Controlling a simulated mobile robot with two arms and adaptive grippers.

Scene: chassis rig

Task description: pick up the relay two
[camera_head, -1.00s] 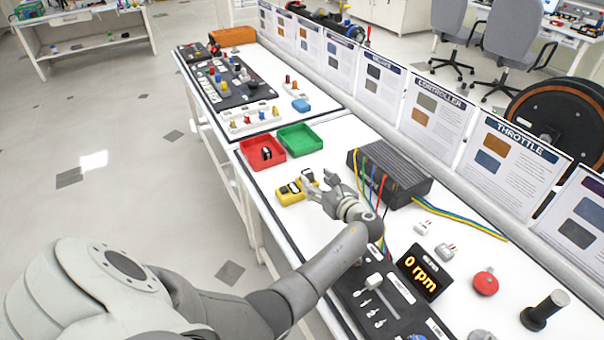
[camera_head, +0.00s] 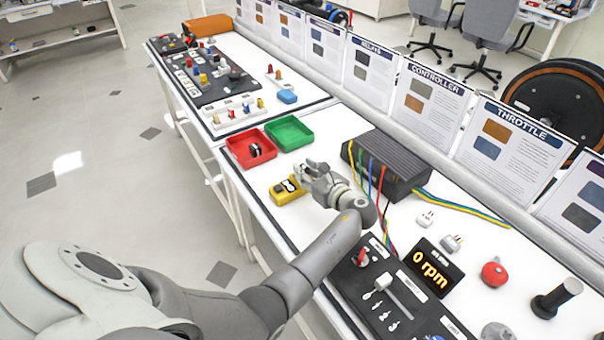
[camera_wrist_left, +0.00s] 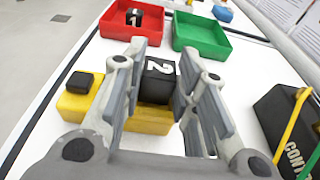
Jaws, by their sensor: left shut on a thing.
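Relay two is a black block marked with a white 2 (camera_wrist_left: 158,82). In the left wrist view it stands between the fingers, at a yellow holder (camera_wrist_left: 148,120) with another black part (camera_wrist_left: 80,82) on its left. I cannot tell whether the relay is seated in the holder or just above it. My left gripper (camera_wrist_left: 162,88) is shut on relay two. In the head view the gripper (camera_head: 303,173) is over the right end of the yellow holder (camera_head: 284,196), and the fingers largely hide the relay. My right gripper is not in view.
A red tray (camera_head: 236,152) with a black block marked 1 (camera_wrist_left: 134,17) and an empty green tray (camera_head: 290,131) stand just behind the holder. A dark controller box (camera_head: 392,160) with coloured cables is close to the gripper's right. Upright cards line the back.

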